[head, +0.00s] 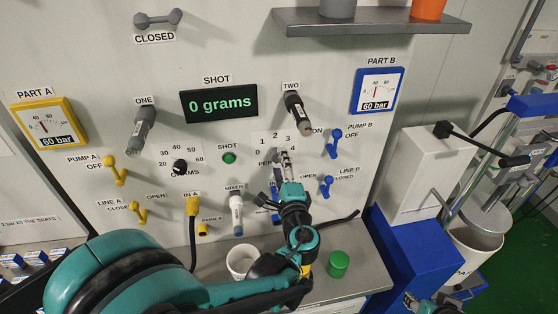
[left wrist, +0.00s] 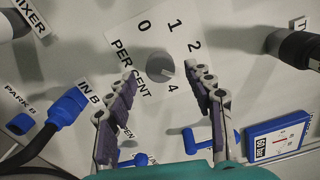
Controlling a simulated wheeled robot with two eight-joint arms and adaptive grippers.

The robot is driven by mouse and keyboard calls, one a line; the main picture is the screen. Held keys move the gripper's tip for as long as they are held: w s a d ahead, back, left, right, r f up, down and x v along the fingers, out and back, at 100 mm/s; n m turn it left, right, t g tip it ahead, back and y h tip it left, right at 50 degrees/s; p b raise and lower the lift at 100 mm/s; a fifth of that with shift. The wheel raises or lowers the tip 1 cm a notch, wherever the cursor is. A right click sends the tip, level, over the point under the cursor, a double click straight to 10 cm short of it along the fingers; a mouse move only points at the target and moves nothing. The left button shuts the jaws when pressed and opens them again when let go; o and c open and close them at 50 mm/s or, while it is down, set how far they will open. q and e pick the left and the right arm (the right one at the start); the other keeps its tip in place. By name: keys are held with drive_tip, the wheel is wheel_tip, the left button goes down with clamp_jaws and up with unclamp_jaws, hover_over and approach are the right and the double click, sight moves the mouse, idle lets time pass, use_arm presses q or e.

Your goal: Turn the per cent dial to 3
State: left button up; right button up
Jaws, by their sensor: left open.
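The per cent dial (left wrist: 158,66) is a round grey knob on a white plate marked 0, 1, 2 and 4 in the left wrist view. The 3 is hidden there behind a finger, but the head view shows it. A pale mark on the knob points right and slightly down; its exact reading is unclear. My left gripper (left wrist: 162,76) is open, one finger on each side of the knob, with gaps visible. In the head view my left gripper (head: 284,160) covers the dial. My right gripper is not clearly seen.
A blue IN B plug (left wrist: 68,106) and blue levers sit close to the fingers. The ONE (head: 145,129) and TWO (head: 298,113) handles stick out of the panel. The display (head: 218,104) reads 0 grams. A white cup (head: 241,262) and green lid (head: 338,264) stand on the shelf below.

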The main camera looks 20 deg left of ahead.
use_arm(q)
drive_tip(key=v, duration=0.9)
drive_tip(key=shift+s+d, duration=0.15)
drive_tip(key=shift+s, duration=0.1)
